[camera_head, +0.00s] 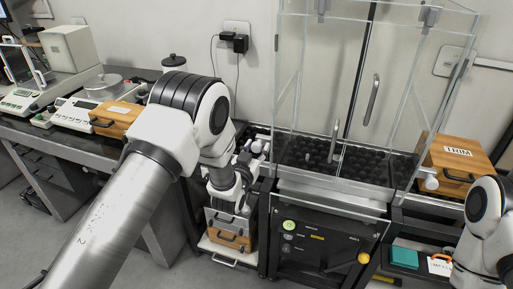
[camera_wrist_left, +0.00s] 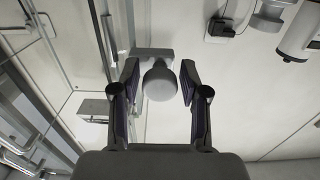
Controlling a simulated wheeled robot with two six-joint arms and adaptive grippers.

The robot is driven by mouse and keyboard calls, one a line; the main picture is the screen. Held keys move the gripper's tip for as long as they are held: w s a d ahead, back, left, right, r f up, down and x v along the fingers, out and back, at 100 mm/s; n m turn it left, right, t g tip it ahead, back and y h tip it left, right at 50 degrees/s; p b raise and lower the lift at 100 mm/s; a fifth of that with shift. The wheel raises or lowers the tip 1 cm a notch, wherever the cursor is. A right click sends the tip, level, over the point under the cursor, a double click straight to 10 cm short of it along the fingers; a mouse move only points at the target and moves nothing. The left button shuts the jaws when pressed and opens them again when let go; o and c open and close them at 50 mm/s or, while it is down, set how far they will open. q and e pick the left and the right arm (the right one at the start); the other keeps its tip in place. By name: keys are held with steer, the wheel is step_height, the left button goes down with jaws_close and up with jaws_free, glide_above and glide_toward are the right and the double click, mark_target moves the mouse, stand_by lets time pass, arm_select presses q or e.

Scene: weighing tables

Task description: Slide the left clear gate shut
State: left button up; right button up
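The clear enclosure (camera_head: 330,60) stands on a black cabinet right of centre in the head view. A pale round knob (camera_head: 257,146) sits at its lower left side. In the left wrist view the knob (camera_wrist_left: 160,82) lies between the two fingers of my left gripper (camera_wrist_left: 159,80), with a gap on each side. My left gripper (camera_head: 247,160) is open beside the enclosure in the head view. Clear panels and frame edges (camera_wrist_left: 62,60) show at the left of the wrist view; which pane is the left gate is hard to tell. My right gripper is out of view.
A wooden box (camera_head: 457,163) and a second pale knob (camera_head: 429,183) are at the enclosure's right side. Balances (camera_head: 85,112) and another wooden box (camera_head: 112,119) stand on the left table. A teal box (camera_head: 404,257) is lower right.

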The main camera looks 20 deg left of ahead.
arm_select(q)
steer(key=shift+s+r, duration=0.1)
steer(key=s, duration=1.1)
steer(key=shift+s+a, duration=0.2)
steer(key=shift+s, duration=0.2)
steer(key=s+a+f+n+g+y+p, duration=0.1)
steer(key=s+a+f+g+p, duration=0.1)
steer(key=s+f+g, duration=0.35)
steer(key=s+a+f+g+p, duration=0.2)
steer(key=s+f+p, duration=0.1)
steer(key=s+f, duration=0.45)
steer(key=s+f+g, duration=0.4)
steer(key=s+g, duration=0.1)
steer(key=s, duration=0.5)
steer(key=s+f+g, duration=0.4)
steer(key=s+g, duration=0.1)
steer(key=s, duration=0.6)
steer(key=shift+f+g+h, duration=0.3)
steer(key=shift+g, duration=0.05)
steer(key=shift+w, duration=0.1)
